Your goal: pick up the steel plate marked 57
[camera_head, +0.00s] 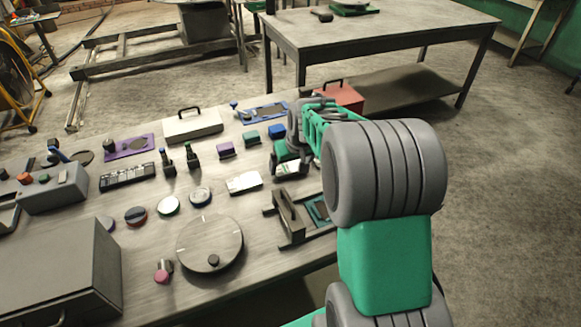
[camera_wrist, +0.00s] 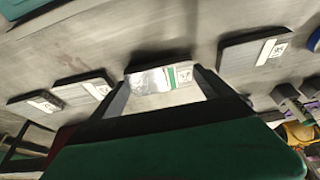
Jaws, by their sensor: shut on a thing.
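In the wrist view, my gripper (camera_wrist: 160,80) has a finger at each side of a steel plate (camera_wrist: 150,83) and is shut on it. The plate has a white label with a green stripe; its number is too small to read surely. Similar labelled plates lie to its left (camera_wrist: 84,90), farther left (camera_wrist: 40,103) and to its right (camera_wrist: 255,50). In the head view, my gripper (camera_head: 288,155) is low over the far right part of the bench, and my arm hides much around it. I cannot tell whether the held plate touches the bench.
A red box (camera_head: 345,97) is behind.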

